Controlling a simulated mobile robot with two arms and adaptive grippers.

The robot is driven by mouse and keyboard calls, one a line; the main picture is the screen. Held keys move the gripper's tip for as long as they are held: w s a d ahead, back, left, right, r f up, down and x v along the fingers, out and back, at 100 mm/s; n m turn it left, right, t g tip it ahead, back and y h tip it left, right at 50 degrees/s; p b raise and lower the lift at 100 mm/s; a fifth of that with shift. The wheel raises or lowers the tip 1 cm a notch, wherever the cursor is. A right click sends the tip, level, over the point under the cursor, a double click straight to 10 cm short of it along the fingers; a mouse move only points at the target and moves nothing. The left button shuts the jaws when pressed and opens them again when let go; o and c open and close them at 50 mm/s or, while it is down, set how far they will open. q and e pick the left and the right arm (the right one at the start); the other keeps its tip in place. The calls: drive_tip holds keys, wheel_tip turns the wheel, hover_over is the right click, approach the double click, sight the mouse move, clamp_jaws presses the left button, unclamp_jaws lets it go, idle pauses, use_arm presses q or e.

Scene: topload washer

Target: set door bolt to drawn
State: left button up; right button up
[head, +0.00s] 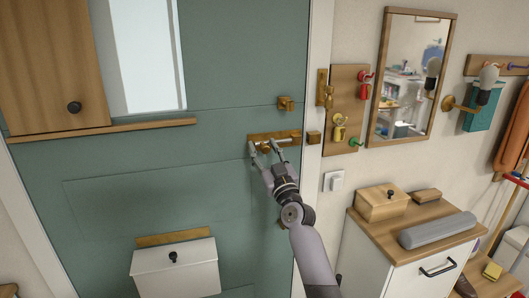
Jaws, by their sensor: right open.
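The brass door bolt (291,134) is mounted flat on the green door (140,195), near its right edge. A small brass keeper (313,137) sits on the door frame just right of it. My right gripper (265,149) reaches up from below and is open, its two fingers spread over the lower part of the bolt. The fingers partly cover the bolt, and I cannot tell whether they touch it. The exact position of the sliding rod is too small to tell. My left gripper is not in view.
A brass catch (286,103) sits above the bolt. A white box (175,269) hangs low on the door. Right of the frame are a wooden key board (346,108), a mirror (411,75), a light switch (333,181) and a cabinet (425,264) with a wooden box (381,202).

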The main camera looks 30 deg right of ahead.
drive_tip(key=v, duration=1.2)
wheel_tip(320, 180, down, 15)
drive_tip(key=w+a+g+y, duration=0.1)
drive_tip(key=w+a+g, duration=0.1)
drive_tip(key=g, duration=0.1)
drive_tip(key=s+a+f+g+y, duration=0.1)
drive_tip(key=s+a+f+g, duration=0.2)
drive_tip(key=f, duration=0.9)
drive_tip(key=s+a+f+g, duration=0.15)
drive_tip(key=s+f, duration=0.35)
drive_tip(key=f, duration=0.7)
drive_tip(key=s+a+f+g+y, duration=0.15)
drive_tip(key=s+f+g, duration=0.25)
drive_tip(key=f, duration=0.7)
drive_tip(key=s+a+f+n+g+b, duration=0.1)
drive_tip(key=s+a+f+g, duration=0.1)
drive_tip(key=s+f, duration=0.65)
drive_tip(key=s+a+f+g, duration=0.2)
drive_tip(key=s+f+g, duration=0.1)
drive_tip(key=s+f, duration=0.6)
drive_tip(key=s+f+g, duration=0.2)
drive_tip(key=s+f, duration=0.1)
drive_tip(key=s, duration=0.9)
drive_tip(key=s+f+g, duration=0.2)
drive_tip(key=s+f, duration=0.2)
drive_tip(key=s, duration=0.8)
drive_tip(key=shift+a+n+g+h, duration=0.35)
drive_tip(key=shift+a+n, duration=0.05)
drive_tip(key=shift+c, duration=0.5)
